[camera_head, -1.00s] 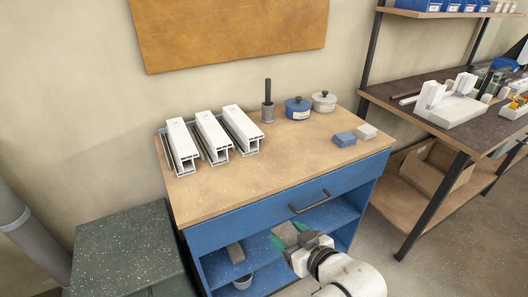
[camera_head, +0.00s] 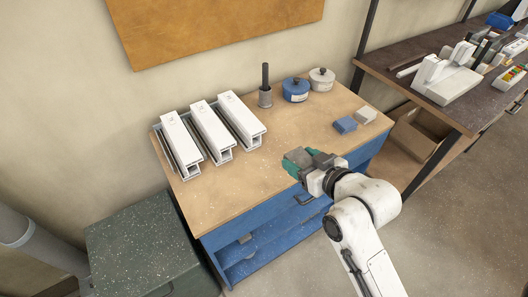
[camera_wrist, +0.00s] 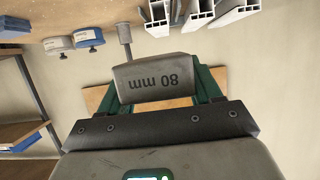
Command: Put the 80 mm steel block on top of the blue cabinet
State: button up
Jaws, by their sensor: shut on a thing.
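The 80 mm steel block (camera_wrist: 153,80) is grey, with "80 mm" upside down on its face in the wrist view. My gripper (camera_wrist: 155,95) is shut on it, a green finger on each side. In the head view my gripper (camera_head: 297,160) is above the front part of the blue cabinet's wooden top (camera_head: 245,185); the block (camera_head: 301,156) shows partly between the fingers. The block appears clear of the top, but the exact height cannot be told. The blue cabinet (camera_head: 225,237) has a drawer and an open shelf below, partly hidden by my arm.
White profiles (camera_head: 212,128) stand at the top's left. A handled cylinder (camera_head: 265,96), a blue pot (camera_head: 295,91) and a pale pot (camera_head: 321,80) stand at the back. A blue block (camera_head: 345,124) and a pale block (camera_head: 366,116) lie at right. The top's middle and front are clear.

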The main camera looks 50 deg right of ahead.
jog(key=p+x, duration=0.2)
jog(key=x, duration=0.7)
send_over(269, 163)
jog(key=f, duration=0.5)
jog(key=shift+s+f, duration=0.2)
jog(key=shift+w+f, duration=0.2)
jog(key=shift+f, duration=1.6)
jog(key=shift+f, duration=0.1)
jog(key=o, duration=1.4)
jog(key=shift+f, duration=0.1)
jog(key=shift+o, duration=0.2)
